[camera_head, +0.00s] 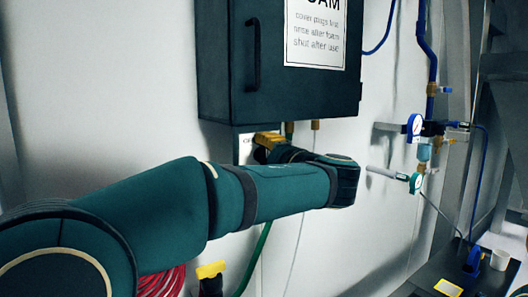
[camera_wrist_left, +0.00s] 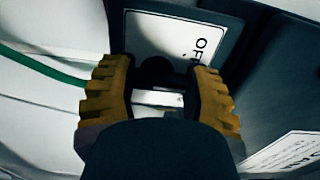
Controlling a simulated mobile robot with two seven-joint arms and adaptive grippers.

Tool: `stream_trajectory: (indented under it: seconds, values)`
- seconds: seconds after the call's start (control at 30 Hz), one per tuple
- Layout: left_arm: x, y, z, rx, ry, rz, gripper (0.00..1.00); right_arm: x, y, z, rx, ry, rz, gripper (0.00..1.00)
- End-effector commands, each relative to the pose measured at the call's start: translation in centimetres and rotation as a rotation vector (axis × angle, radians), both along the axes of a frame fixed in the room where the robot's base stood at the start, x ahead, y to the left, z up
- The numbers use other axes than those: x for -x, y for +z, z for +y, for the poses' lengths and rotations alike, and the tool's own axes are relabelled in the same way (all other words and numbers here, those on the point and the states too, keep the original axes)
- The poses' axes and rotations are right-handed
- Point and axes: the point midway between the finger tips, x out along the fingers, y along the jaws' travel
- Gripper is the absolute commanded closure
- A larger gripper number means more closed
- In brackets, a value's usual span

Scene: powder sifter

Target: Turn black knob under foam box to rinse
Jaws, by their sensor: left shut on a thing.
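The dark foam box (camera_head: 225,75) hangs on the white wall in the head view, with a handle and a white sign on its door. My left gripper (camera_head: 268,138) reaches up under the box, its yellow fingers partly hidden by my arm. In the left wrist view my left gripper (camera_wrist_left: 157,90) has its fingers on both sides of the black knob (camera_wrist_left: 156,69), shut on it. Behind the knob is a white plate (camera_wrist_left: 165,35) with lettering that reads "OFF" or similar. The knob is hidden in the head view. My right gripper is in neither view.
A blue pipe with gauges (camera_head: 415,126) runs down the wall on the right. A green hose (camera_head: 256,258) hangs below my arm, near red coiled hose (camera_head: 162,282). A dark table (camera_head: 425,275) with a white cup (camera_head: 500,259) stands at lower right.

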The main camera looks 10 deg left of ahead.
Motion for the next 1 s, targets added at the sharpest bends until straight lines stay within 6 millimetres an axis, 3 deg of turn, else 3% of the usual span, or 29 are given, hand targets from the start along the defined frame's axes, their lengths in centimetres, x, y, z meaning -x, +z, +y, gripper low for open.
stream_trajectory:
  seconds: [0.43,0.47,0.53,1.0]
  values:
    - [-0.01,-0.02,-0.02,-0.009,0.000,0.009,0.85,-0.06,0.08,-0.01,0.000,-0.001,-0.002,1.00]
    - [0.00,-0.02,-0.03,-0.008,0.000,0.009,0.44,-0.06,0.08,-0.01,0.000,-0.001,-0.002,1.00]
    - [0.00,-0.02,-0.03,-0.008,0.000,0.009,0.19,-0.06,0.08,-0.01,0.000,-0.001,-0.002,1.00]
    - [0.00,0.00,-0.01,-0.008,0.000,0.008,0.17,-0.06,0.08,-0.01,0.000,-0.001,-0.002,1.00]
